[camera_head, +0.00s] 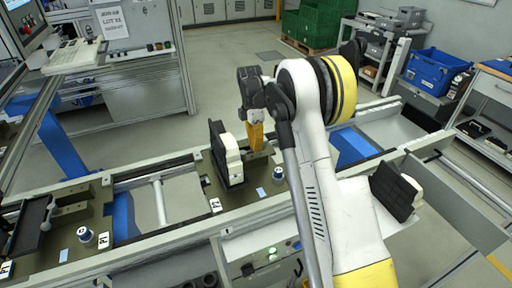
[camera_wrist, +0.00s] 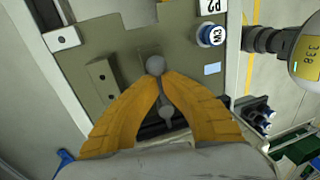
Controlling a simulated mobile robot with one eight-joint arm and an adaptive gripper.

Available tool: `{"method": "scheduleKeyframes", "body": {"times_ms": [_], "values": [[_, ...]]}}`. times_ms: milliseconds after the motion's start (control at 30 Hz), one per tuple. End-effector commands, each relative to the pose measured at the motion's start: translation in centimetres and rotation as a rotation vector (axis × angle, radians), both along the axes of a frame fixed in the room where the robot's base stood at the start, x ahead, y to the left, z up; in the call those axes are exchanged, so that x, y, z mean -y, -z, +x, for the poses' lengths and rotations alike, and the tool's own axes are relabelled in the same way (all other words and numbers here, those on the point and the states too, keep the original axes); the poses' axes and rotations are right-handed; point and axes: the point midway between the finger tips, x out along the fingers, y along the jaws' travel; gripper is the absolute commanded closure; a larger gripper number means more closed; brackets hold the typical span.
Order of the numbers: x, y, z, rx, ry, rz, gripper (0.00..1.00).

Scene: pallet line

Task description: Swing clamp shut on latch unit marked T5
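My gripper (camera_head: 256,137) reaches down at the middle pallet (camera_head: 215,186) on the line. In the wrist view, my yellow fingers (camera_wrist: 161,80) come together around a thin grey clamp lever (camera_wrist: 156,65), with its ball knob just beyond the tips. A second round end shows between the fingers lower down; the stretch between is mostly hidden. The olive pallet plate under it carries a label reading P2 (camera_wrist: 211,6), a blue-and-white cap (camera_wrist: 210,35) and a small two-hole block (camera_wrist: 101,78). No T5 mark is readable.
A black-and-white upright block (camera_head: 227,154) stands beside my gripper. Another pallet at left bears a similar ball-knob lever (camera_head: 48,213) and a cap (camera_head: 86,235). A second black-and-white piece (camera_head: 397,190) is at right. A blue crate (camera_head: 436,70) sits on the back-right shelf.

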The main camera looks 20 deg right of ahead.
Motion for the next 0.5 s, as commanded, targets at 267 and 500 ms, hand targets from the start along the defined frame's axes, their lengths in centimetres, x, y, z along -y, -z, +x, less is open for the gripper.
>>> {"method": "scheduleKeyframes", "body": {"times_ms": [267, 500], "values": [[0.15, 0.1, 0.04, 0.002, 0.0, -0.002, 1.0], [0.13, 0.07, 0.03, 0.001, 0.0, -0.001, 0.66]]}}
